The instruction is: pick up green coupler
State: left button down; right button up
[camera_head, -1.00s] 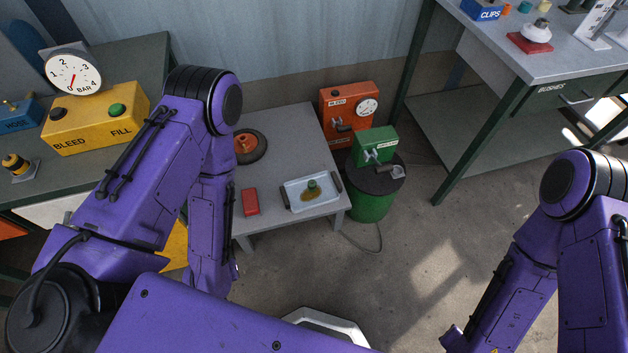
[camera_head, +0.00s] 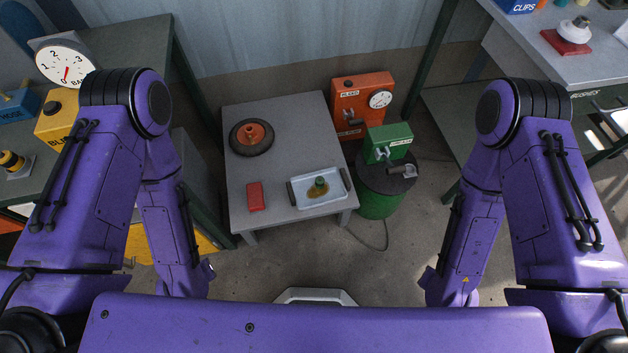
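A small green coupler (camera_head: 320,184) stands in a white tray (camera_head: 336,200) with a brownish-yellow puddle around its foot. The tray has dark handles and sits at the front right of a low grey table (camera_head: 285,120). Both of my arms hang in front of the table, one at each side of the view. The left gripper and the right gripper are not visible; the forearms run down and the hands are hidden or out of frame. Nothing of mine touches the coupler.
A red block (camera_head: 255,196) lies left of the tray. A wheel with an orange hub (camera_head: 252,137) lies behind it. A green drum (camera_head: 377,202) right of the table bears a green box (camera_head: 388,143); an orange gauge box (camera_head: 362,104) stands behind. Workbenches flank both sides.

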aim_at(319, 181)
jog(key=k, duration=0.65)
jog(key=z, duration=0.5)
jog(key=i, duration=1.4)
jog(key=z, duration=0.05)
